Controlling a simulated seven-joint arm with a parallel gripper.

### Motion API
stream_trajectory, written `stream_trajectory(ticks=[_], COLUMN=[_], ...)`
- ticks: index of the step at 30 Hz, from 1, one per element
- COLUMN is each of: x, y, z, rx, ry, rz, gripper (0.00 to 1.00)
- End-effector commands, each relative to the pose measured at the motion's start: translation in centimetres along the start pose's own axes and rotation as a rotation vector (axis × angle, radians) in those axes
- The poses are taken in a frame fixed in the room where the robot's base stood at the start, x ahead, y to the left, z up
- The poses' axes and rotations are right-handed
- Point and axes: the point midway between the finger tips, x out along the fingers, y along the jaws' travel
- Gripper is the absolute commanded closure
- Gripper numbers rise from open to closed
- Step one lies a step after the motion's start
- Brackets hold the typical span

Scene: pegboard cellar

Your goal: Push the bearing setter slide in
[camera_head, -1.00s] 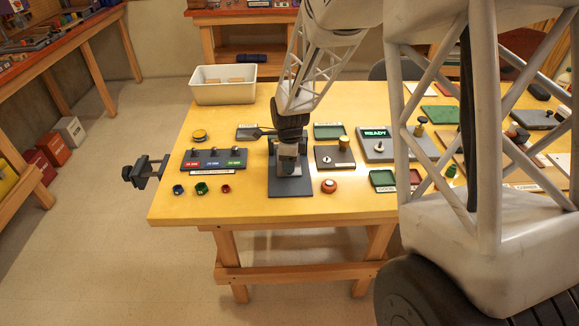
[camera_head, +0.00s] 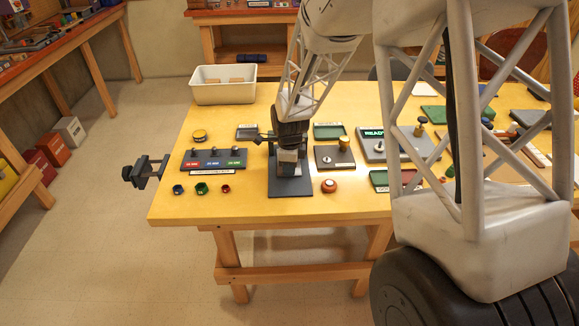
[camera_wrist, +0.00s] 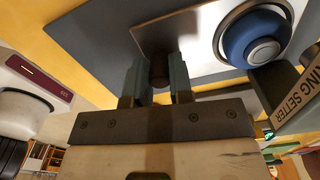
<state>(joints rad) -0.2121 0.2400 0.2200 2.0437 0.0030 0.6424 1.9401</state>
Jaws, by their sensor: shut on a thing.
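The bearing setter has a dark grey base (camera_head: 291,187) on the yellow table, and my gripper stands over it. In the wrist view my gripper (camera_wrist: 157,72) is shut on a dark round knob (camera_wrist: 160,68), with one finger on each side. The knob sits at the edge of a bright metal slide plate (camera_wrist: 190,30). The label (camera_wrist: 300,100) shows "NG SETTER" on a dark upright part beside the ring. In the head view my gripper hides the knob and most of the slide.
A panel with three coloured labels (camera_head: 214,160) lies left of the setter, with small coloured cups in front. A grey plate with a brass knob (camera_head: 333,158) and an orange-brown round button (camera_head: 329,186) stand close on the right. A white bin (camera_head: 223,93) stands at the back left.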

Motion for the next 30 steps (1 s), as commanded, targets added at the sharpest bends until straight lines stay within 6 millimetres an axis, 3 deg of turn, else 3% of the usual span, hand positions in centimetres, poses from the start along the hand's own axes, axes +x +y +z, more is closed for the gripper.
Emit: stream_trajectory(ticks=[5,15,23,24,28,30], x=[0.0,0.0,-0.1,-0.1,-0.1,-0.1], y=[-0.1,-3.5,-3.8,-3.8,-3.7,-3.7], z=[0.0,0.6,0.7,0.7,0.7,0.6], rx=[0.000,0.000,0.000,0.000,0.000,0.000], ry=[0.000,0.000,-0.001,-0.001,-0.001,-0.001], rz=[0.000,0.000,-0.004,-0.004,-0.003,-0.002], gripper=[1.00,1.00,1.00,0.74,0.54,0.54])
